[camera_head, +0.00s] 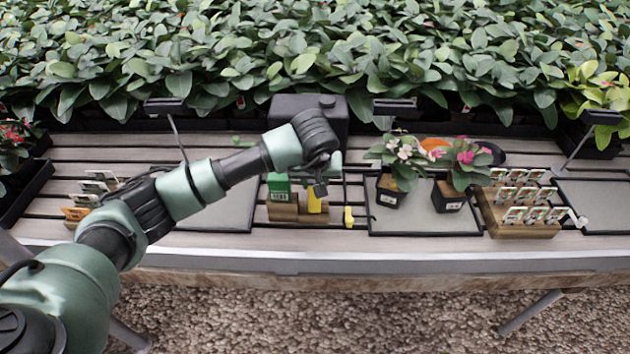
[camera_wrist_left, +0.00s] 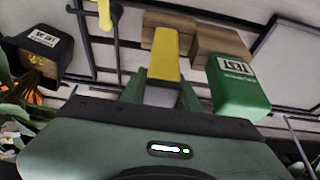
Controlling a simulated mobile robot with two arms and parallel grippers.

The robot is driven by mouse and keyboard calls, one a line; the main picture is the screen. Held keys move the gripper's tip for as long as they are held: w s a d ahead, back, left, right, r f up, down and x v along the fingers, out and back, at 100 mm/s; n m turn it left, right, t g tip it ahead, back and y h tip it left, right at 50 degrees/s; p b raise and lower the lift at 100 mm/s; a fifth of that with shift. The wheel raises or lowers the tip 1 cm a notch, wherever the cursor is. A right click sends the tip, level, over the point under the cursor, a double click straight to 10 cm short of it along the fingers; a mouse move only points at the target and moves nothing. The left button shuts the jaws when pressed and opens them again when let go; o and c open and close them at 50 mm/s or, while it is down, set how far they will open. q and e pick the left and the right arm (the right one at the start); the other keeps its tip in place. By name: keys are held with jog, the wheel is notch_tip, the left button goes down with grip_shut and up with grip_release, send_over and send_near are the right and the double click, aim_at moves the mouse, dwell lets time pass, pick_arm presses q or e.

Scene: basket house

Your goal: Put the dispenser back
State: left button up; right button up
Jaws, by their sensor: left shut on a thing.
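My left gripper (camera_head: 318,186) reaches in from the left over the middle of the slatted bench. It is shut on a yellow item, which I take to be the dispenser (camera_head: 314,201); the yellow also shows between the fingers in the left wrist view (camera_wrist_left: 164,62). The yellow part hangs down in front of a low wooden block (camera_head: 284,211). The block is in two parts in the left wrist view (camera_wrist_left: 218,43). Whether the dispenser touches the block I cannot tell. A green box (camera_head: 279,187) with a label stands at the block's left part, close beside the dispenser. My right gripper is not in view.
Two potted flowers (camera_head: 389,192) stand right on a dark tray. A wooden rack of tags (camera_head: 516,212) is further right. A small yellow-handled tool (camera_head: 349,216) lies close right of the block. A dark box (camera_head: 338,106) stands behind, before dense leaves.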

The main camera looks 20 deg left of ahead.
pick_arm(q)
jog(key=o, duration=1.2)
